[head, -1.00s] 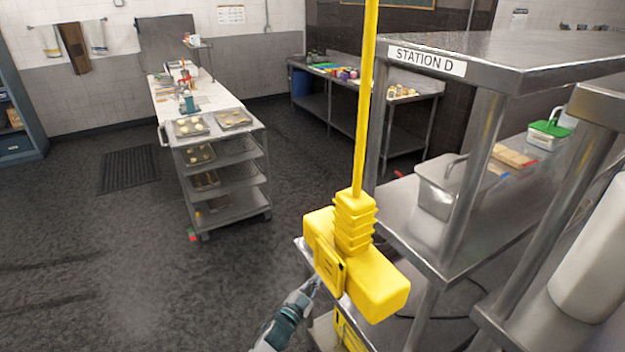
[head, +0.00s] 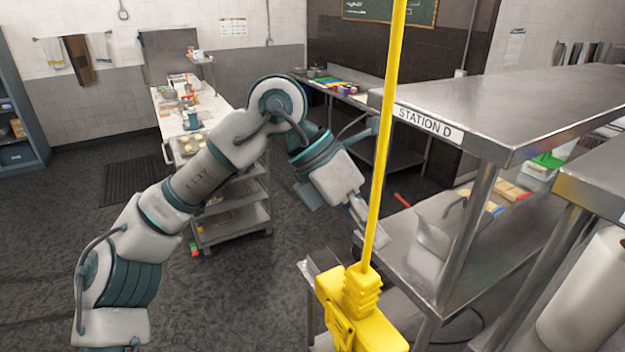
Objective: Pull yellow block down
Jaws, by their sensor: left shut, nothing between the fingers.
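The yellow block (head: 372,330) hangs at the bottom of the head view on a straight yellow cord (head: 386,130). A ribbed yellow collar joins the cord to it, and its lower part is cut off by the picture's edge. My left arm reaches in from the left, bent up and over. My left gripper (head: 361,214) is shut and empty. In the picture it is just left of the cord and above the block, apart from the block. I cannot tell whether it touches the cord. My right gripper is not in view.
A steel shelf unit marked STATION D (head: 490,120) stands close on the right, with a metal container (head: 437,235) on its lower shelf. A paper roll (head: 590,290) is at far right. A tray cart (head: 235,215) stands behind my arm. The floor at left is open.

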